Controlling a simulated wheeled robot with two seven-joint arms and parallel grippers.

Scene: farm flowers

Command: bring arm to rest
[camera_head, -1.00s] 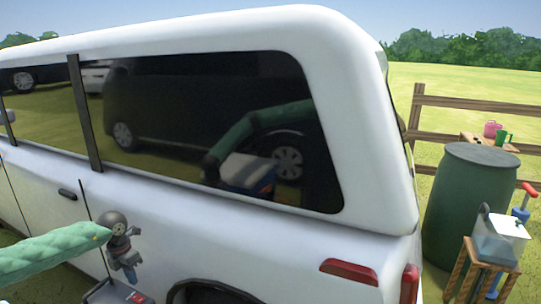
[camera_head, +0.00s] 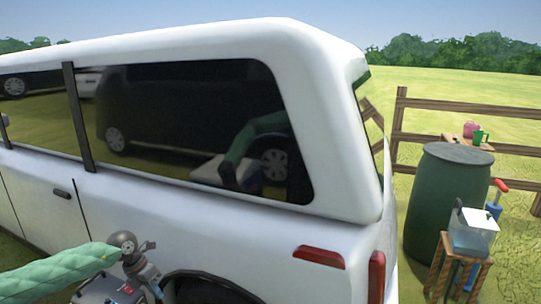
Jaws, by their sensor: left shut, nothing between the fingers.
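My left arm, in a green quilted sleeve, comes in from the lower left of the head view. Its gripper (camera_head: 157,291) points downward in front of the white vehicle's side, near the bottom edge. The gripper is shut and empty, and its fingertips are small and partly lost at the frame's edge. My right gripper is not in view.
A white vehicle (camera_head: 230,228) with dark windows fills the left and middle. To the right stand a green barrel (camera_head: 446,205), a clear container (camera_head: 473,231) on a wooden stand (camera_head: 459,262), and a wooden fence (camera_head: 455,105). A pink cup (camera_head: 471,129) and a green cup (camera_head: 480,137) sit behind the barrel. Open grass lies beyond.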

